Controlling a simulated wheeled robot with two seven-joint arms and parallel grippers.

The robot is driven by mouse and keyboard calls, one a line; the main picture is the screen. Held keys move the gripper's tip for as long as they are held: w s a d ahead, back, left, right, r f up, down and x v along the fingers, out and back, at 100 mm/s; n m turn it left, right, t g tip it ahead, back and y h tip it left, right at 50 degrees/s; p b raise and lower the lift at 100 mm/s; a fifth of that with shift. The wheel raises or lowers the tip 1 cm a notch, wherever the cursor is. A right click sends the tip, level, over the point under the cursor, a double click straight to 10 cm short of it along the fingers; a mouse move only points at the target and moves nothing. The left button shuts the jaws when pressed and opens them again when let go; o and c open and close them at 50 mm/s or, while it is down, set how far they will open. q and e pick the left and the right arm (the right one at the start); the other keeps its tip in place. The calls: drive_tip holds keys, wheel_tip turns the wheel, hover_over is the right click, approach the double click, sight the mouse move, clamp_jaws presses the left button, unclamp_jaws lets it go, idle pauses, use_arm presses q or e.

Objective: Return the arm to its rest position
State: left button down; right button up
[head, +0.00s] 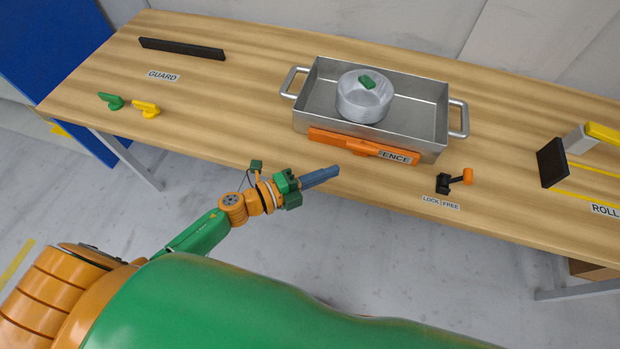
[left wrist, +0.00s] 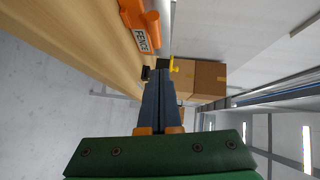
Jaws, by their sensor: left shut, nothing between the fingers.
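My left arm reaches in from the left in the head view. Its gripper (head: 336,171) is shut and empty, with the dark blue-grey fingers together just over the table's front edge. The fingers also show shut in the left wrist view (left wrist: 160,80). They point toward the front of the orange fence bar (head: 350,145), a little apart from it as far as I can tell. The fence bar also shows at the top of the left wrist view (left wrist: 139,20). My right gripper is in neither view.
Green (head: 111,101) and yellow (head: 146,109) handles and a black guard bar (head: 182,49) lie left. The table's (head: 240,110) left middle is clear.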

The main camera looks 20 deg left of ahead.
use_arm(q)
drive_tip(key=a+r+n+t+y, duration=0.2)
drive_tip(key=a+n+t+y, duration=0.2)
drive_tip(key=a+n+y, duration=0.7)
drive_tip(key=s+a+f+n+g+y, duration=0.2)
drive_tip(key=s+f+n+g, duration=0.15)
drive_tip(key=n, duration=0.45)
drive_tip(key=s+d+f+n+g+h, duration=0.25)
drive_tip(key=s+n+g, duration=0.4)
drive_tip(key=s, duration=0.85)
wheel_tip(320, 180, down, 11)
drive_tip(key=m+g+y, duration=0.1)
drive_tip(key=m+g, duration=0.1)
drive_tip(key=g, duration=0.1)
drive_tip(key=s+a+f+g, duration=0.1)
drive_tip(key=s+f, duration=1.2)
drive_tip(key=f, duration=0.4)
drive_tip(key=shift+s+a, duration=0.3)
